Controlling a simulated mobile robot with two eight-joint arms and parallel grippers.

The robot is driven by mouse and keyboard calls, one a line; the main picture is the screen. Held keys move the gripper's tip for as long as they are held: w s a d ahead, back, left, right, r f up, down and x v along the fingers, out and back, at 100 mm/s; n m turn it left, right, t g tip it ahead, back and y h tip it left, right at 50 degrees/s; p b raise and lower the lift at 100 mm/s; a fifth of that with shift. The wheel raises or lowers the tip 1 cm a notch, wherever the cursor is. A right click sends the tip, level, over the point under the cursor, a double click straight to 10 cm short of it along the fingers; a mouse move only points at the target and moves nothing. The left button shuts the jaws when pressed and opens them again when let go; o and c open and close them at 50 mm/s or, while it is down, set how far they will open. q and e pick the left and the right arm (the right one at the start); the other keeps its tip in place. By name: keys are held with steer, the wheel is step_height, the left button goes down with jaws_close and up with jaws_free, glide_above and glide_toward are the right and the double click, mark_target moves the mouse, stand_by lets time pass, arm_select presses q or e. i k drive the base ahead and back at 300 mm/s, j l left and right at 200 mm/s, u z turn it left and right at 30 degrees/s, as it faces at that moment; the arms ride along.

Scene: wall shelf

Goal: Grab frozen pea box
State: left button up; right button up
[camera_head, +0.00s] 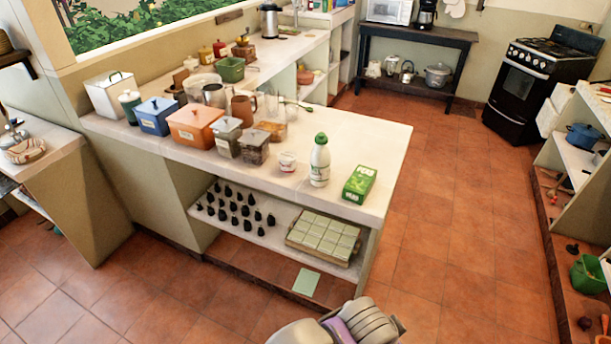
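The frozen pea box (359,184) is a green carton with white lettering. It sits on the white counter (388,143), near its front right end. A white bottle with a green cap (320,161) stands just left of it, with a small gap between them. Nothing covers the box. Neither of my grippers shows in the head view.
A small tub (287,162) and several canisters, including an orange box (195,126), line the counter to the left. The shelf below holds small black items and a tray of pale green squares (323,236). A grey-purple rounded shape, unclear, is at the bottom edge. Tiled floor right of the counter is clear.

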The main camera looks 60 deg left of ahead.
mark_target(358, 186)
steer(key=u, duration=0.45)
steer(key=j+u, duration=0.1)
steer(key=u, duration=0.35)
steer(key=i+u, duration=0.1)
steer(key=u, duration=0.8)
steer(key=i+l+u, duration=0.1)
steer(key=i+u, duration=0.25)
steer(key=i+l+u, duration=0.1)
steer(key=u, duration=0.25)
steer(key=i+l+u, duration=0.2)
steer(key=u, duration=0.2)
